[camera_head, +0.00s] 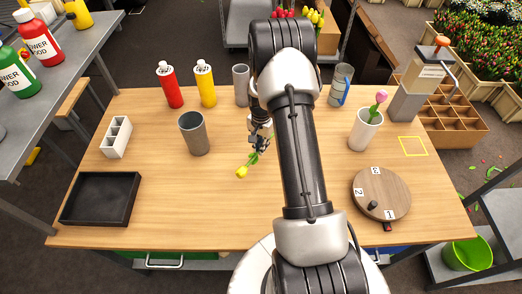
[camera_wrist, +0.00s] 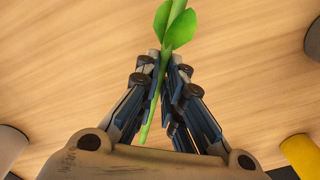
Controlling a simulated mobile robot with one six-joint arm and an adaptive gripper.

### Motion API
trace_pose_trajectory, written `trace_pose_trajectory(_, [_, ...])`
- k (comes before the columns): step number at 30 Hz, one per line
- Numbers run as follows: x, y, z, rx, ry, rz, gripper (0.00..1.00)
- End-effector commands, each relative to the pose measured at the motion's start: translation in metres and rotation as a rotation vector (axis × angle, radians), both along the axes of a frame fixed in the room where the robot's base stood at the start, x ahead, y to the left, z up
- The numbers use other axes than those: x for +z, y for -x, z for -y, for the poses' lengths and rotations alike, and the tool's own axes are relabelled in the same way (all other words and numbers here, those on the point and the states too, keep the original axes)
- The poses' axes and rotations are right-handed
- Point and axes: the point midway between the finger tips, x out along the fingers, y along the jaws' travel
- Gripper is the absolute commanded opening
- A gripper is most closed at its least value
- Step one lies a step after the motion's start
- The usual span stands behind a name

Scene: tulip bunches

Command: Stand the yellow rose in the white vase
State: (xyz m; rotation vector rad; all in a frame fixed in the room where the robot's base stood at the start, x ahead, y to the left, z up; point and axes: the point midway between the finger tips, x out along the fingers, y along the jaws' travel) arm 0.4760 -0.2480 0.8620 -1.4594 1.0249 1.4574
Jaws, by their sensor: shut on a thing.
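The yellow flower (camera_head: 242,172) hangs from my gripper (camera_head: 260,136) above the middle of the table, with its bloom low and toward the front left. In the wrist view my gripper (camera_wrist: 162,62) is shut on its green stem (camera_wrist: 164,58), just below two leaves; the bloom is out of that view. The white vase (camera_head: 361,137) stands upright to the right of my arm, apart from my gripper. A pink tulip (camera_head: 378,97) stands in the vase.
A black tray (camera_head: 99,202) lies front left. A round wooden turntable (camera_head: 366,182) lies front right. The front middle of the wooden table is clear.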

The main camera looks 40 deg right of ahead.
Motion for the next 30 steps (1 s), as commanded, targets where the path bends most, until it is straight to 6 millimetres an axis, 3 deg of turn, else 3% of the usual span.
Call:
trace_pose_trajectory(1, [0.016,0.000,0.000,0.000,0.001,0.003,0.00])
trace_pose_trajectory(6, [0.057,-0.001,0.000,0.000,0.002,0.003,0.00])
trace_pose_trajectory(15, [0.121,0.000,0.000,0.000,0.002,0.002,0.00])
trace_pose_trajectory(21, [0.144,0.000,0.000,0.000,0.000,0.000,0.00])
trace_pose_trajectory(30, [0.152,0.000,0.000,0.000,-0.001,-0.001,0.00])
